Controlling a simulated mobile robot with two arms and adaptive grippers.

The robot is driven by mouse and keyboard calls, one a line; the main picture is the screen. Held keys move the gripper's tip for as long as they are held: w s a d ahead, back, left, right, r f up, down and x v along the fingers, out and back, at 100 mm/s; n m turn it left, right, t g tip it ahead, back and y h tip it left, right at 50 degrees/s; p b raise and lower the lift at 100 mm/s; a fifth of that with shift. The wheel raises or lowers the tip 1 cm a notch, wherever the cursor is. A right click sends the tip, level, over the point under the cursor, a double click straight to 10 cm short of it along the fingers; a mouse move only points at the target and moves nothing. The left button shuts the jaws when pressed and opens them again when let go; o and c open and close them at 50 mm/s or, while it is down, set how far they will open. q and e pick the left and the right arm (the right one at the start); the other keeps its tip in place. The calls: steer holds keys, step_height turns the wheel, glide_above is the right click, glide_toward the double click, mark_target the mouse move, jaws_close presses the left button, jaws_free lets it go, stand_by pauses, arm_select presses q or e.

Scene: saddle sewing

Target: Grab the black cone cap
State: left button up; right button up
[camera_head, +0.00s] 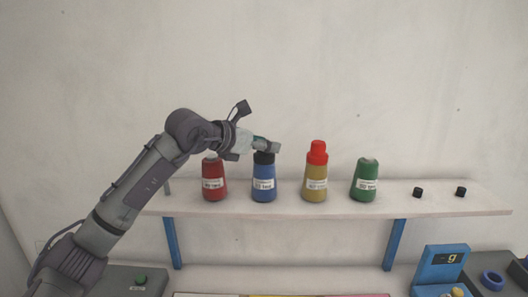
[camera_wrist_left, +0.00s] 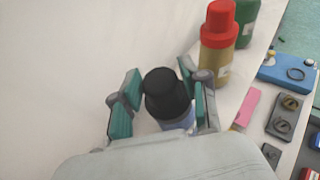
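A blue bottle (camera_head: 264,183) stands on the shelf, second from the left, with a black cone cap (camera_head: 264,158) on its top. In the left wrist view, the black cap (camera_wrist_left: 167,97) sits between the two teal-padded fingers of my left gripper (camera_wrist_left: 160,88), with the blue bottle (camera_wrist_left: 183,123) partly showing beneath it. In the head view, my left gripper (camera_head: 266,145) is at the top of this bottle. Its fingers are spread on either side of the cap; I cannot tell whether they touch it. My right gripper is not in view.
A red bottle (camera_head: 214,183) stands close on the left. A yellow bottle with a red cap (camera_head: 316,172) and a green bottle (camera_head: 365,182) stand on the right. Two small black pieces lie on the shelf (camera_head: 440,207) farther right. A pale wall is behind.

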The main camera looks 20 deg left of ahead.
arm_select(q)
steer(key=c, duration=0.5)
steer(key=shift+r, duration=0.1)
